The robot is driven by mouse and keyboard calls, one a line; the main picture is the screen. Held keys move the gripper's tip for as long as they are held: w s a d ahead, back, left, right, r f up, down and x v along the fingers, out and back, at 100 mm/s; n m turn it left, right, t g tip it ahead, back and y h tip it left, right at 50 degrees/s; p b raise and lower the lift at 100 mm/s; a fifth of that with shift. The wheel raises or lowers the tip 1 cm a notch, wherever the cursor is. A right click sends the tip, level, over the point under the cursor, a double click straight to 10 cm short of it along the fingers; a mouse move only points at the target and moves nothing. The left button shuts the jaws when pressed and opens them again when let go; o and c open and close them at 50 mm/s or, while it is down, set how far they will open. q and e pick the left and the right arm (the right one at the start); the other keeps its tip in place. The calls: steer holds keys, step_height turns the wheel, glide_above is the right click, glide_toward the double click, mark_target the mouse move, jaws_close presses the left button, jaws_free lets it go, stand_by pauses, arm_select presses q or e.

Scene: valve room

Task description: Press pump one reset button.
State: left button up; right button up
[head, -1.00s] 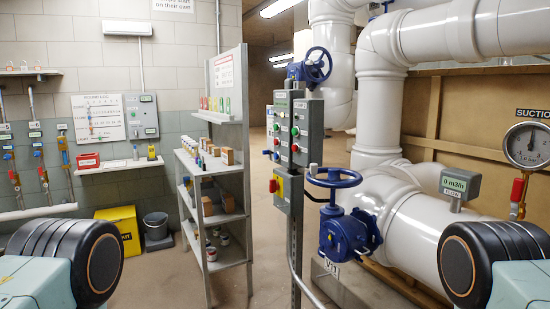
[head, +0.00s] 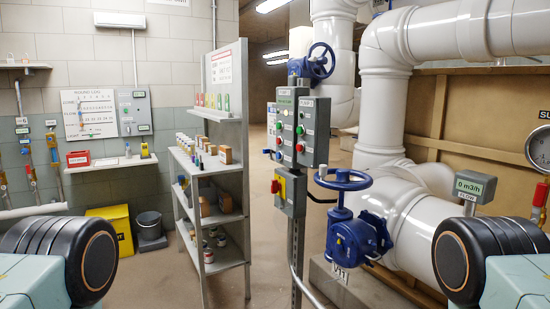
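Grey pump control boxes stand on a metal post in the middle of the head view. The left box (head: 285,128) and the right box (head: 314,131) each carry small round green and red buttons. Their labels are too small to read surely, so I cannot tell which button is the pump one reset. A lower box (head: 290,193) with a red and yellow switch (head: 279,185) hangs beneath them. My arms' dark round joints show at the lower left and lower right corners. Neither gripper is in view.
A blue handwheel valve (head: 356,235) on a white pipe (head: 422,228) stands just right of the post. A grey shelf unit (head: 215,180) with bottles and boxes is to the left. A yellow bin (head: 113,226) and bucket (head: 149,226) stand by the wall. Floor shows between shelf and post.

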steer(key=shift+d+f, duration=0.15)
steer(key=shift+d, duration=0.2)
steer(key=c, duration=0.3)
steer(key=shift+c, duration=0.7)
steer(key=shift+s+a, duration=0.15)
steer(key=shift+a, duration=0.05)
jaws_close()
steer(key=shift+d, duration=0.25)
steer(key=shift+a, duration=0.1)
